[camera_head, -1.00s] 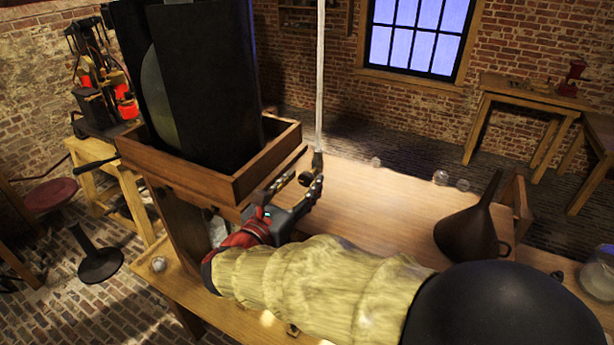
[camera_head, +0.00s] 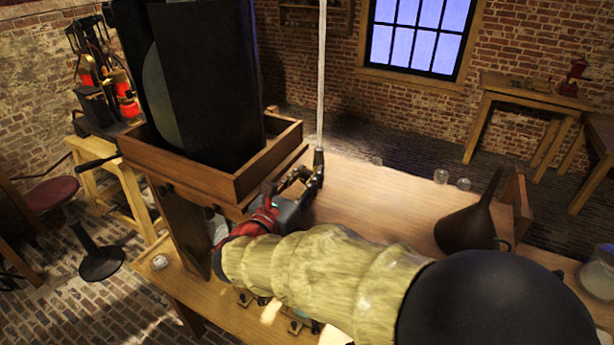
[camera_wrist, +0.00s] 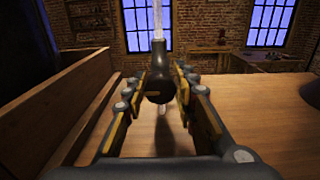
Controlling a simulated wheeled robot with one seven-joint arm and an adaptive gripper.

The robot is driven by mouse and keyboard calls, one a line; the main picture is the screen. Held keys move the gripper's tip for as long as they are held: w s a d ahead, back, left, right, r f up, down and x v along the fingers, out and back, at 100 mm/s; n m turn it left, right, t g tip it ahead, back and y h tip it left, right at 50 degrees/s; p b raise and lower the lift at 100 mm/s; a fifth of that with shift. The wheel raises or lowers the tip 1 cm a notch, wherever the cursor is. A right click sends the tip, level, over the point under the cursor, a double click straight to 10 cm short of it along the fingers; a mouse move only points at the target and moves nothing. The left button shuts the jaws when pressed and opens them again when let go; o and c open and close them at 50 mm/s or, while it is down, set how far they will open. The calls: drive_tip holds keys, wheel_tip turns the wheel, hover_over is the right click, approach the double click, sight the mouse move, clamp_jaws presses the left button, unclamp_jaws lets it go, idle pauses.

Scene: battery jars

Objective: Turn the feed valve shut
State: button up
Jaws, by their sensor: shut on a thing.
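The feed valve (camera_wrist: 158,78) is a dark, rounded body at the lower end of a pale, clear hanging tube (camera_head: 322,80). A small brownish bar shows across its front, and a short clear spout hangs below. In the head view the valve (camera_head: 318,157) shows only as a dark fitting above my fingers. My gripper (camera_wrist: 163,82) has a finger on each side of the valve and is shut on it, above the tabletop. It also shows in the head view (camera_head: 308,178), partly hidden by the wooden box. The exact contact is hard to make out.
A wooden box (camera_head: 268,163) with tall dark panels stands close left of my gripper. A dark funnel (camera_head: 468,228) stands on the table (camera_head: 375,205) to the right. Small glass pieces (camera_head: 441,176) sit at the far edge. The tabletop between is mostly bare.

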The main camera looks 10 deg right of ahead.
drive_tip(key=c, duration=0.4)
drive_tip(key=shift+c, duration=0.2)
drive_tip(key=shift+f+m+b, duration=0.15)
drive_tip(key=shift+m+b, duration=0.15)
drive_tip(key=shift+b, duration=0.35)
drive_tip(key=m+b, duration=0.3)
drive_tip(key=b, duration=0.2)
drive_tip(key=shift+d+f+m+b, duration=0.1)
drive_tip(key=shift+f+m+b, duration=0.1)
drive_tip(key=shift+m+b, duration=0.2)
drive_tip(key=m+b, duration=0.4)
drive_tip(key=b, duration=0.3)
drive_tip(key=shift+f+m, duration=0.1)
drive_tip(key=shift+m, duration=0.2)
drive_tip(key=m+b, duration=0.5)
drive_tip(key=b, duration=0.3)
drive_tip(key=shift+s, duration=0.1)
drive_tip(key=m+b, duration=0.3)
drive_tip(key=b, duration=0.2)
drive_tip(key=shift+m, duration=0.3)
